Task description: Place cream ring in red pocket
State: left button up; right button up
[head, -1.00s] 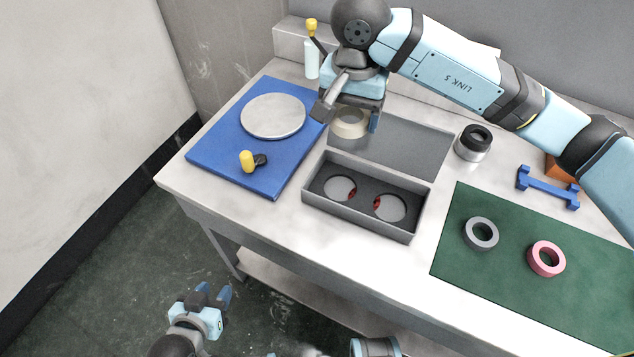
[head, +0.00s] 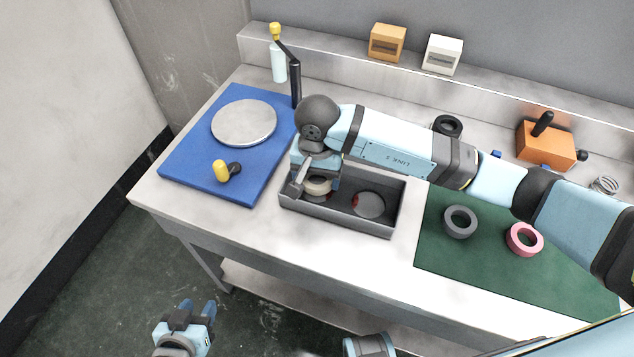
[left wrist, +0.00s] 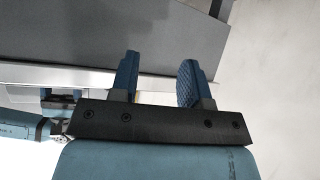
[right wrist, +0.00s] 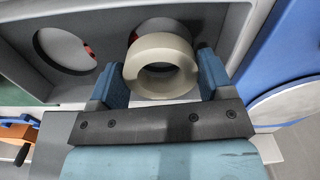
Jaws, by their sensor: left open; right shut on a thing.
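The cream ring (head: 318,184) is held by my right gripper (head: 316,188), low over the left half of the dark grey box (head: 345,221). In the right wrist view the ring (right wrist: 160,45) sits between both fingertips, in front of one round pocket and partly covering it. The other round pocket (head: 368,205) is open to view and empty. Small red marks show at both pockets. I cannot tell whether the ring touches the pocket floor. My left gripper (head: 196,310) is open and empty, below the table's front edge.
A blue mat (head: 188,172) with a round plate lies left of the box. A green mat (head: 440,252) with a grey ring (head: 460,207) and a pink ring (head: 510,243) lies right. A black ring (head: 447,119) and an orange box (head: 540,150) stand behind my right arm.

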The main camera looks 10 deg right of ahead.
notch_tip(320, 180, down, 3)
jog(key=shift+r, duration=0.1)
jog(key=shift+s, duration=0.1)
